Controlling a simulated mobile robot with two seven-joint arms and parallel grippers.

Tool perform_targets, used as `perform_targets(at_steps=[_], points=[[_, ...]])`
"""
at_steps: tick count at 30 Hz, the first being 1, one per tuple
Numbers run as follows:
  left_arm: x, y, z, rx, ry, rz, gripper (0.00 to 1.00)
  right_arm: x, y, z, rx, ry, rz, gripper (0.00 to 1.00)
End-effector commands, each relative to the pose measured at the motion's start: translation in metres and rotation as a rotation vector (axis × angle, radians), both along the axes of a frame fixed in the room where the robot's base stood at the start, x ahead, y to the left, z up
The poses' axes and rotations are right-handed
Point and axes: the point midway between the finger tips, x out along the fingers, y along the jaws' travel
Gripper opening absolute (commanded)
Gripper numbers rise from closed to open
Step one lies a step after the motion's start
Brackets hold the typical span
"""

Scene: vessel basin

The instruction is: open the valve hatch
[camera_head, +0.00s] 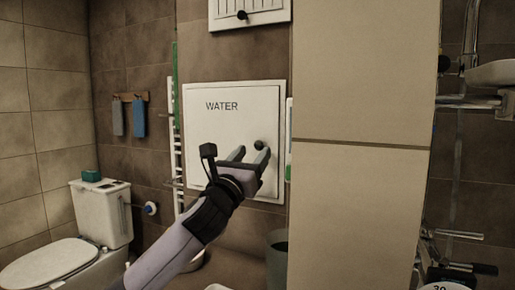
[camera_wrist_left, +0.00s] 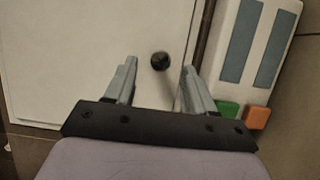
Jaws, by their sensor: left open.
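The valve hatch (camera_head: 215,128) is a white square panel marked "WATER" on the tiled wall, in the middle of the head view. It looks closed. Its small dark round knob (camera_head: 259,145) is near its right edge. My left gripper (camera_head: 250,153) is open in front of the hatch, with its fingers pointing at the panel by the knob. In the left wrist view the hatch (camera_wrist_left: 70,45) fills the left side, and the knob (camera_wrist_left: 160,61) shows between and beyond the two open fingertips, with nothing held. My right gripper is not in view.
A tiled wall corner (camera_head: 362,140) stands close on the right. A white and grey object with green and orange parts (camera_wrist_left: 255,50) is right of the hatch. A toilet (camera_head: 100,215) is at left.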

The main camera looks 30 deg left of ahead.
Motion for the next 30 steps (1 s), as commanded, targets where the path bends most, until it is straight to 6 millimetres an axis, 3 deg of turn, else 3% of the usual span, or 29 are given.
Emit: perform_targets(at_steps=[9, 20, 22, 25, 26, 30], points=[[0.027, 0.001, 0.011, -0.002, 0.0, -0.001, 0.54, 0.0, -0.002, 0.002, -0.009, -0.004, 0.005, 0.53], [0.03, 0.001, 0.012, 0.0, 0.0, -0.001, 0.54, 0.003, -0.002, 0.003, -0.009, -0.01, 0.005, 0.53], [0.03, 0.001, 0.012, 0.0, 0.0, -0.001, 0.38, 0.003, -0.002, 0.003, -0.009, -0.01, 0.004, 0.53], [0.03, 0.001, 0.012, 0.0, 0.0, -0.001, 0.05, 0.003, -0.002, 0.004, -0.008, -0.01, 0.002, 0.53], [0.03, 0.001, 0.012, 0.0, 0.0, -0.001, 0.0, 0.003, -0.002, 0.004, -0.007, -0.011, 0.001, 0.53], [0.03, 0.001, 0.012, 0.001, 0.0, -0.002, 0.0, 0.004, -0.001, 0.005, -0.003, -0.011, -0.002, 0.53]])
